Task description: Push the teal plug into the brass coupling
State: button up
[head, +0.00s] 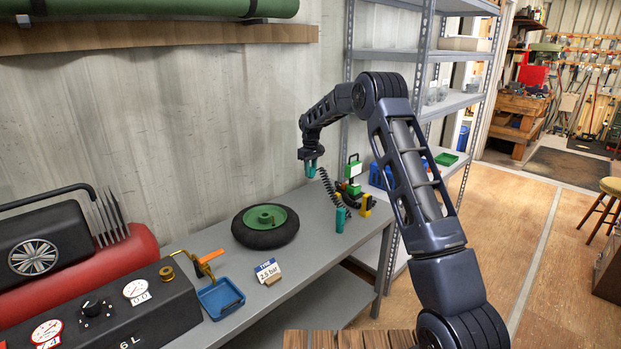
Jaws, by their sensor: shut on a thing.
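My gripper (311,172) is raised over the back of the bench, pointing down. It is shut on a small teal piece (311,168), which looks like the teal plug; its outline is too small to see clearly. A dark coiled hose (328,187) runs from beside it down to the bench, near an upright teal cylinder (340,220).
A wheel with a green hub (265,225) lies on the bench (318,240) between gripper and coupling. A metal shelf rack (400,56) rises behind my arm.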

jog(key=shift+r, duration=0.2)
jog(key=s+a+r, duration=0.3)
jog(key=s+a, duration=2.1)
jog(key=a, duration=0.3)
jog(key=s+a, duration=0.4)
jog(key=s, duration=0.7)
jog(key=s+a+r, duration=0.1)
jog(key=s+a, duration=0.3)
jog(key=s, duration=0.6)
jog(key=s+a, duration=0.4)
jog(key=s, duration=0.7)
jog(key=shift+s+a+r, duration=0.3)
jog(key=shift+r, duration=0.05)
jog(key=shift+f, duration=0.15)
jog(key=shift+f, duration=2.75)
